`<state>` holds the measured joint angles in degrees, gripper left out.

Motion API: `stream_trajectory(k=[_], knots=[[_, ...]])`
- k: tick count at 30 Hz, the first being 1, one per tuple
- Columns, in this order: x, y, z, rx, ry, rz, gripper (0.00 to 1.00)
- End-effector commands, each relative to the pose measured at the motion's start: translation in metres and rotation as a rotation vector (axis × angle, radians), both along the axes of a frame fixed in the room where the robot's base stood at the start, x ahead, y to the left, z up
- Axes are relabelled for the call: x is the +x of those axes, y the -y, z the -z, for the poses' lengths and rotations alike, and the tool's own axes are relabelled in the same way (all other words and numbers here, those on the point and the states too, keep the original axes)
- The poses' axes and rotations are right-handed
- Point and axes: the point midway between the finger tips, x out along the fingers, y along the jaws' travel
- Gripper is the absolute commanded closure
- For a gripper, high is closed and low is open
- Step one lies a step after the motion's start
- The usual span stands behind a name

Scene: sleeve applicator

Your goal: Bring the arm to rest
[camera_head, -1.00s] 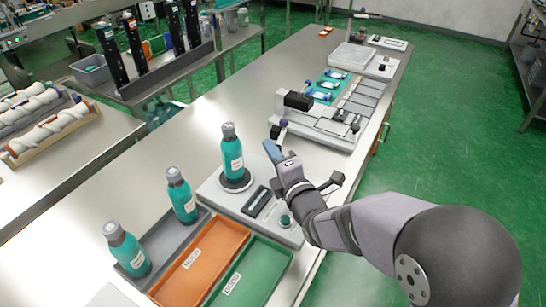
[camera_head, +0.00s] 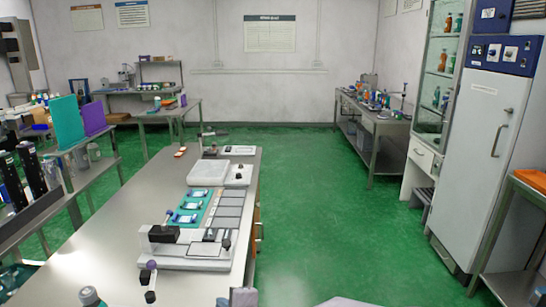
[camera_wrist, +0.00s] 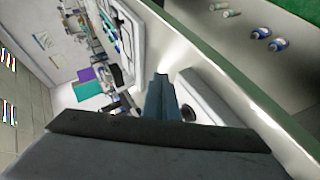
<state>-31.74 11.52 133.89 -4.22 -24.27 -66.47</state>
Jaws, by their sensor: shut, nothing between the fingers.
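My gripper shows in the wrist view with its blue-grey fingers (camera_wrist: 160,98) together and nothing between them. It is over or beside the steel bench (camera_wrist: 222,68), clear of any object as far as I can tell. In the head view only small grey parts of my arm show at the bottom edge, and the fingertips cannot be made out there.
The sleeve applicator fixture (camera_head: 190,252) stands on the long steel bench (camera_head: 100,252), with blue-labelled items on a teal mat (camera_head: 203,202) behind it. One bottle cap (camera_head: 90,296) shows at the bottom edge. A white cabinet (camera_head: 490,150) stands at right; the green floor between is clear.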

Motion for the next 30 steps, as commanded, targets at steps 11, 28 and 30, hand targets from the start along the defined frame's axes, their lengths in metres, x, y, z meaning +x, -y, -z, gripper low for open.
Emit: stream_trajectory(k=[11,28,30], knots=[[-0.102,0.218,0.018,0.235,-0.799,1.011,1.00],[-0.210,0.275,0.007,0.354,-1.111,1.623,1.00],[-0.210,0.275,0.007,0.353,-1.110,1.621,1.00]])
